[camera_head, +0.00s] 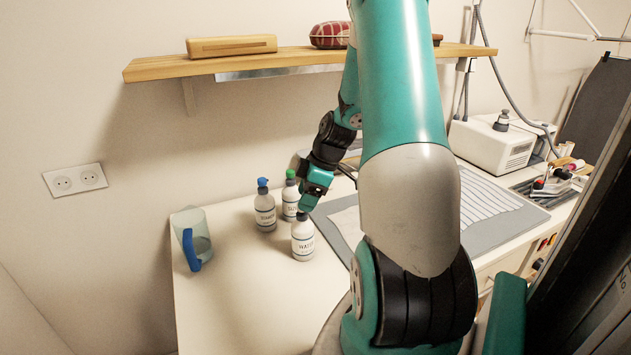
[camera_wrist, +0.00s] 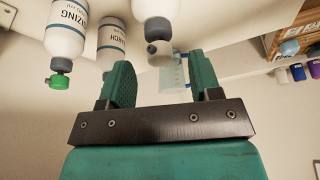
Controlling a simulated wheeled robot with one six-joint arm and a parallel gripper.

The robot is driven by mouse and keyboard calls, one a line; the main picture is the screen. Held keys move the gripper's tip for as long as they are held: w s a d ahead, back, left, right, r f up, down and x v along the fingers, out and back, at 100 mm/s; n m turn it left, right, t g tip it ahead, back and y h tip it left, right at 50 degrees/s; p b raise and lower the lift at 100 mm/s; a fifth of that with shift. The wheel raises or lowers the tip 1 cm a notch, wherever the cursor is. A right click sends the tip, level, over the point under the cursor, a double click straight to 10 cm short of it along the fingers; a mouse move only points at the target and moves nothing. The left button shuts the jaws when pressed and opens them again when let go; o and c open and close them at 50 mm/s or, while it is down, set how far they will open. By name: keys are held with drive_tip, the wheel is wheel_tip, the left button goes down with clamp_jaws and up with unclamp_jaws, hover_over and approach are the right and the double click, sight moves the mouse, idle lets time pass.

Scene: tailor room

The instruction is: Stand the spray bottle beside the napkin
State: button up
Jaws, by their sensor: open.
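Several small white labelled bottles stand upright on the white table. The nearest, marked "WATER" (camera_head: 303,242), has a grey cap in the wrist view (camera_wrist: 155,12). A blue-capped bottle (camera_head: 265,212) and a green-capped bottle (camera_head: 290,203) stand behind it. I cannot tell which is the spray bottle. My gripper (camera_head: 309,200) is at the top of the water bottle. In the wrist view its jaws (camera_wrist: 160,70) are open and empty, with the water bottle's cap just beyond the fingertips. A striped cloth (camera_head: 487,212), perhaps the napkin, lies on a grey mat, partly hidden by my arm.
A clear jug with a blue handle (camera_head: 190,240) stands at the table's left edge. A wooden shelf (camera_head: 160,69) hangs above. A white machine (camera_head: 490,145) stands at the back right. The table's front left is clear.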

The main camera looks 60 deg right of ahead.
drive_tip(key=b+v, duration=0.1)
drive_tip(key=v, duration=0.5)
drive_tip(key=w+a+r+g+y, duration=0.1)
drive_tip(key=a+r, duration=0.2)
drive_tip(key=a, duration=0.9)
drive_tip(key=w+a+r+g, duration=0.1)
drive_tip(key=a+r, duration=0.3)
drive_tip(key=a, duration=0.9)
drive_tip(key=s+a+r+g, duration=0.1)
drive_tip(key=s+a, duration=1.3)
drive_tip(key=a, duration=0.2)
drive_tip(key=shift+r+g, duration=0.25)
drive_tip(key=shift+g, duration=0.05)
